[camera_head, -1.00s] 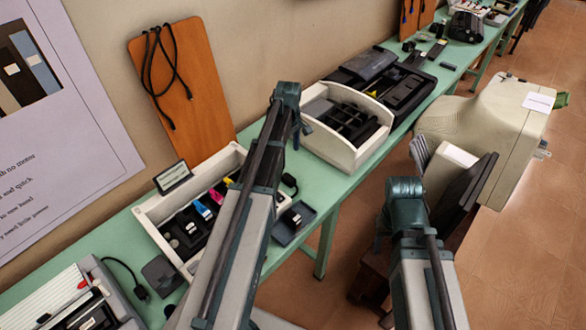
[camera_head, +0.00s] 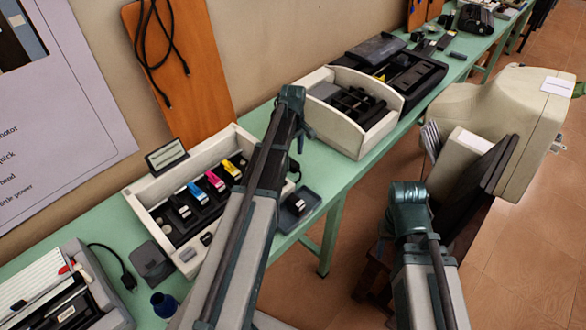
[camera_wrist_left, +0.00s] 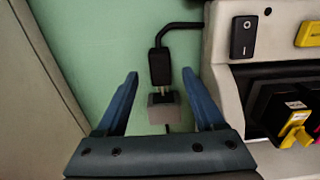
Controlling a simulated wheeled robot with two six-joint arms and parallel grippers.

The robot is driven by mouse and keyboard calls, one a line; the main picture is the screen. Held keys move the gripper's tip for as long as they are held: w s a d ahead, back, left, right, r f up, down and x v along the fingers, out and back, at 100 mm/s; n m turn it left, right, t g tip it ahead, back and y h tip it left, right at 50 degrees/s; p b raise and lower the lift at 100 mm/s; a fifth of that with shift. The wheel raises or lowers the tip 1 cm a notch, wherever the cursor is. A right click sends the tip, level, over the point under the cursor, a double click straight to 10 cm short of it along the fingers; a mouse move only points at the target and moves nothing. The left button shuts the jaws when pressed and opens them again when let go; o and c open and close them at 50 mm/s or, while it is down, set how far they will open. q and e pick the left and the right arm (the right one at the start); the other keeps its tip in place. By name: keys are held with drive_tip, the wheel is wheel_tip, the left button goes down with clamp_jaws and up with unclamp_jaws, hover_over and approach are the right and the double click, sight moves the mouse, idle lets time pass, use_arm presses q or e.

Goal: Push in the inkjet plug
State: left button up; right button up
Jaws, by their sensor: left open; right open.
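The inkjet printer (camera_head: 136,203) is an open pale case with coloured cartridges on the green table. Its end with a black power switch (camera_wrist_left: 243,37) shows in the left wrist view. The black inkjet plug (camera_wrist_left: 160,66) hangs on a cable from that end. Bare metal prongs show between the plug and a small grey socket block (camera_wrist_left: 164,110). My left gripper (camera_wrist_left: 162,78) is open, its blue fingers either side of the plug and block, holding nothing. In the head view the left gripper (camera_head: 301,144) is above the table. My right gripper (camera_head: 384,226) is mostly hidden behind its arm.
A second pale case (camera_head: 340,137) stands to the right on the green table (camera_head: 330,178). A small dark tray (camera_head: 298,203) lies near the front edge. A beige monitor (camera_head: 515,120) stands off the table at right.

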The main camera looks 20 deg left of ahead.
sight(293, 163)
use_arm(q)
drive_tip(key=shift+f+b, duration=1.4)
drive_tip(key=shift+f, duration=0.55)
clamp_jaws()
